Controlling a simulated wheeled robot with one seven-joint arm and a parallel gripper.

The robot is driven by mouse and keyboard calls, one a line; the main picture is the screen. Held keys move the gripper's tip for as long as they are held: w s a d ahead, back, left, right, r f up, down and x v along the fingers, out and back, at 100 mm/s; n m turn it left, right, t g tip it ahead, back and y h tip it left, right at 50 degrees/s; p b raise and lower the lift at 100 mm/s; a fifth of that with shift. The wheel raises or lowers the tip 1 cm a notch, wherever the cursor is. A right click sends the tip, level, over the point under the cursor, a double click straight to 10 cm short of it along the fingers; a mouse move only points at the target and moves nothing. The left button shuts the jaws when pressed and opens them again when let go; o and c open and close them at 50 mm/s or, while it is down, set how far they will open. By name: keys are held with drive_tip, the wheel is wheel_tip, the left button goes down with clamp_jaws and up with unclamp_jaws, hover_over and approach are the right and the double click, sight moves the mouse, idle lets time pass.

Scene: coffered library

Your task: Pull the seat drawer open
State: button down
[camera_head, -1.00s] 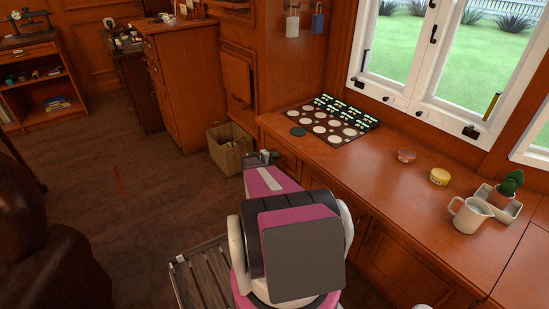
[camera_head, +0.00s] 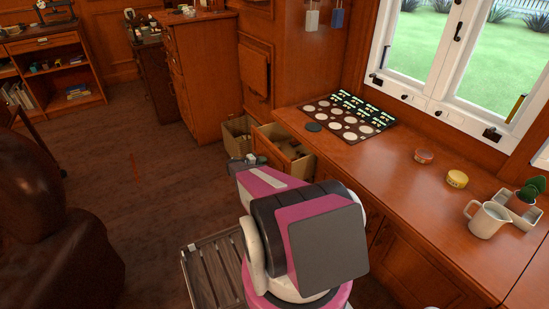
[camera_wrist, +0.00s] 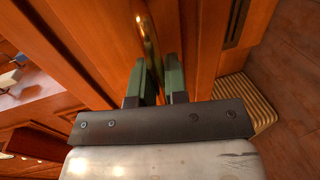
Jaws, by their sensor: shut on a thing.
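My gripper (camera_wrist: 162,78) is shut on the brass handle (camera_wrist: 148,32) on the drawer's front; the green fingers lie on either side of the bar in the wrist view. In the head view my gripper (camera_head: 250,159) is at the drawer's front, and my arm hides the handle and the lower part of the front.
A woven basket (camera_head: 237,137) stands just left of the drawer; it also shows in the wrist view (camera_wrist: 238,95). The bench top (camera_head: 395,200) carries a tray of discs, two small tins, a jug and a potted plant. The floor at left is open beside a brown leather chair (camera_head: 50,220).

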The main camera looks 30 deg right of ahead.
drive_tip(key=f+v, duration=0.3)
drive_tip(key=v, duration=1.2)
drive_tip(key=shift+a, duration=0.3)
drive_tip(key=shift+w, duration=0.1)
drive_tip(key=c, duration=1.2)
unclamp_jaws()
drive_tip(key=shift+o, duration=0.2)
drive_tip(key=shift+a, duration=0.1)
drive_tip(key=w+v, duration=0.1)
drive_tip(key=v, duration=0.9)
drive_tip(key=shift+s+a, duration=0.25)
drive_tip(key=shift+s, duration=0.2)
